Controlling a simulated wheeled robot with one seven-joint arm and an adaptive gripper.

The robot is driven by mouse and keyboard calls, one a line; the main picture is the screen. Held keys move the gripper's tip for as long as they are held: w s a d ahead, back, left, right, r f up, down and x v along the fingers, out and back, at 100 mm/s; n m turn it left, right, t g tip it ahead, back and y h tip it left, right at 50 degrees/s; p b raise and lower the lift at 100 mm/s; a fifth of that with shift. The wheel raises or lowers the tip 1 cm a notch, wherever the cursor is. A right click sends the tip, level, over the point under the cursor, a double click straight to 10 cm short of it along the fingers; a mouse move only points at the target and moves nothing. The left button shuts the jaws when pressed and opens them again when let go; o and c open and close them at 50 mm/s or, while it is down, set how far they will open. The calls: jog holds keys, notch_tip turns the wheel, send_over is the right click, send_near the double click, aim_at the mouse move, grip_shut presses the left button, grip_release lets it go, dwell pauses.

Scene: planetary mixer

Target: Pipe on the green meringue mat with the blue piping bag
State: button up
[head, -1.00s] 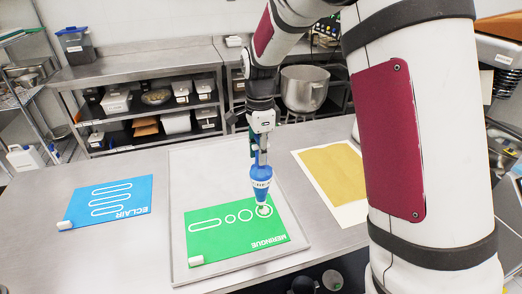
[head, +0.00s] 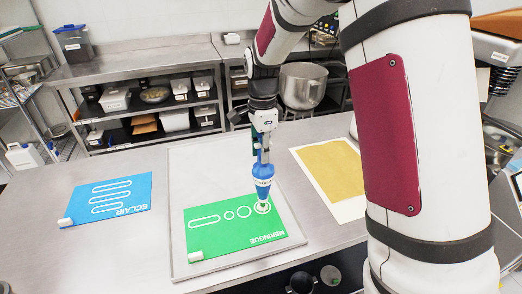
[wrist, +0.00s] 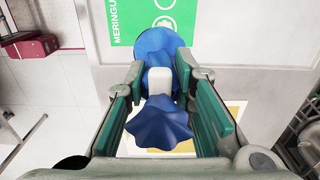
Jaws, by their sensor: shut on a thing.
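The green meringue mat (head: 225,240) lies on a metal tray (head: 182,160) on the steel table. It carries white printed shapes: a long oval and several rings. It also shows at the top of the wrist view (wrist: 120,12). My gripper (head: 262,150) is shut on the blue piping bag (head: 263,184), which hangs nozzle down over the ring at the mat's right end. In the wrist view the bag (wrist: 158,52) sits between the two green-padded fingers (wrist: 160,88). Whether the nozzle tip touches the mat cannot be told.
A blue eclair mat (head: 110,198) lies left of the tray. A white-edged sheet with a tan middle (head: 332,168) lies to the right. White blocks rest on the mats' corners, one on the green mat (head: 196,256). A steel bowl (head: 303,86) stands behind.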

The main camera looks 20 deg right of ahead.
jog(key=shift+d, duration=0.4)
jog(key=shift+w, duration=0.1)
jog(key=shift+w+d, duration=0.2)
jog(key=shift+w, duration=0.2)
jog(key=shift+w+b, duration=0.1)
jog(key=shift+b, duration=0.2)
